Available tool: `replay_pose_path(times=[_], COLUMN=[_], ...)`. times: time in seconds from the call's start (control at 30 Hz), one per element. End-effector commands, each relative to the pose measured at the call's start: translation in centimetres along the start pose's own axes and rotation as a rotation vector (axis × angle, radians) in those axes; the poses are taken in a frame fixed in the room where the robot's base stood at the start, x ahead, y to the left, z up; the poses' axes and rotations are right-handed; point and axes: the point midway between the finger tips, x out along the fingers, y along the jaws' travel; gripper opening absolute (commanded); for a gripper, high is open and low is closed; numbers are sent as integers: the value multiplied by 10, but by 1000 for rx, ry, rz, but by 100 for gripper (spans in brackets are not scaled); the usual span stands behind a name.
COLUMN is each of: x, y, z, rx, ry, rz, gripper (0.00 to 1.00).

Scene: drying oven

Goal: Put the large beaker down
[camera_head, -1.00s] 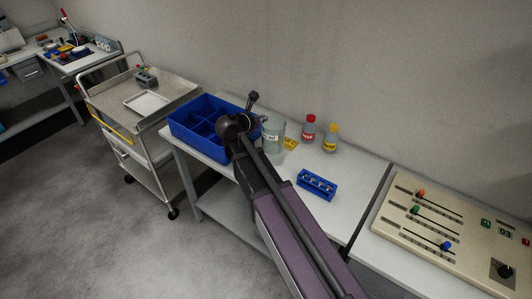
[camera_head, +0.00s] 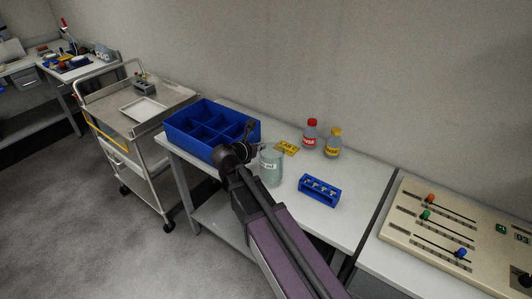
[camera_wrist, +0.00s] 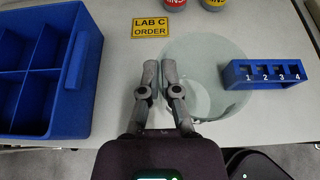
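The large beaker (camera_head: 271,167) is a pale, see-through cylinder with a white label, upright over the front middle of the white table in the head view. In the wrist view the beaker (camera_wrist: 215,85) shows from above as a wide pale circle. My gripper (camera_wrist: 159,68) is at its left edge, fingers close together with the beaker's left wall between them. In the head view my gripper (camera_head: 256,145) is beside the beaker's upper left. I cannot tell whether its base touches the table.
A blue divided bin (camera_head: 200,130) stands left of the beaker. A blue numbered rack (camera_head: 319,191) stands close on its right. A yellow LAB C ORDER sign (camera_head: 286,148), a red-capped bottle (camera_head: 311,134) and a yellow-capped bottle (camera_head: 333,144) are behind. A control panel (camera_head: 450,235) is further right.

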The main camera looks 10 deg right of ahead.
Motion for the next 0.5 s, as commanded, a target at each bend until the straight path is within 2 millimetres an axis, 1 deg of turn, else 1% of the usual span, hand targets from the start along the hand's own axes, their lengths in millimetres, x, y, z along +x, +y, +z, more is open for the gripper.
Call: replay_pose_path(times=[0.17,0.27,0.37,0.5], x=[2,8,18,36], y=[2,8,16,32], z=[1,2,5,10], rx=[0,0,0,1], ry=[0,0,0,0], rz=[0,0,-1,0], gripper=[0,0,0,0])
